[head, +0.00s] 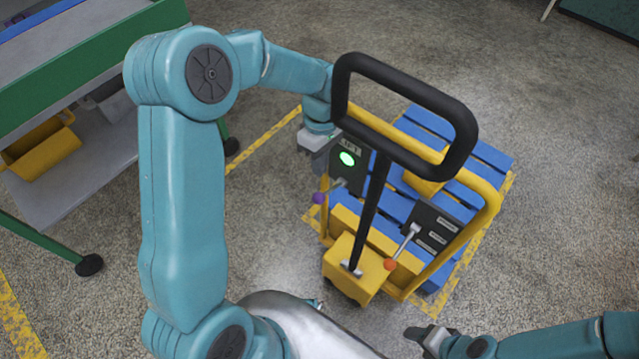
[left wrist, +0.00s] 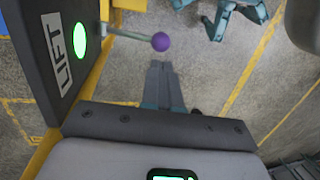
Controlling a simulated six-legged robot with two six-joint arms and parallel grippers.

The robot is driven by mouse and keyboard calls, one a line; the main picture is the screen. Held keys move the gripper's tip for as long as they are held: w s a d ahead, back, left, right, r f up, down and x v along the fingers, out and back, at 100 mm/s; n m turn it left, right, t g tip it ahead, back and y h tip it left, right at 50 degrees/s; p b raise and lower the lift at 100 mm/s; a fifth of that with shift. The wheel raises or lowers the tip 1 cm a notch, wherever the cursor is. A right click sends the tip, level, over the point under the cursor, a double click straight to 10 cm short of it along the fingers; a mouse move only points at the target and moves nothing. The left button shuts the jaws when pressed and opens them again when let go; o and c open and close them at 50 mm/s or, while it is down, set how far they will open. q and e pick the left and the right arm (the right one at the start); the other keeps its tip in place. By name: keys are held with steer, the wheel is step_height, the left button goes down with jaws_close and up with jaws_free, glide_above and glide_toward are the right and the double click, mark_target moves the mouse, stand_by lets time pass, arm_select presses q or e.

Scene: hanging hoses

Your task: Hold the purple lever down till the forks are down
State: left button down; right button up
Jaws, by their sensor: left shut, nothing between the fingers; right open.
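The purple lever (head: 318,197) is a purple ball on a thin grey rod from the dark LIFT panel (head: 347,165) of a yellow pallet truck (head: 357,262). My left gripper (head: 317,172) is shut and empty, just above the purple ball in the head view. In the left wrist view the ball (left wrist: 161,41) lies just past the shut fingertips (left wrist: 162,66); I cannot tell whether they touch. A green lamp (head: 347,158) is lit on the panel. The forks are hidden by the truck and blue pallet (head: 480,155). My right gripper (head: 416,333) is open and empty, low in the head view.
A black loop handle (head: 462,125) on a post rises in front of the truck, close to my left arm. A second lever with an orange ball (head: 390,264) is on the right panel (head: 434,228). A green cart (head: 90,60) stands left. Yellow floor lines surround the truck.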

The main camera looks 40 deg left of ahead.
mark_target(319, 194)
arm_select(q)
steer(key=f, duration=0.4)
steer(key=s+f, duration=0.1)
steer(key=f, duration=0.1)
steer(key=shift+s+d+f, duration=0.1)
steer(key=shift+d+f, duration=0.15)
steer(key=shift+d, duration=0.05)
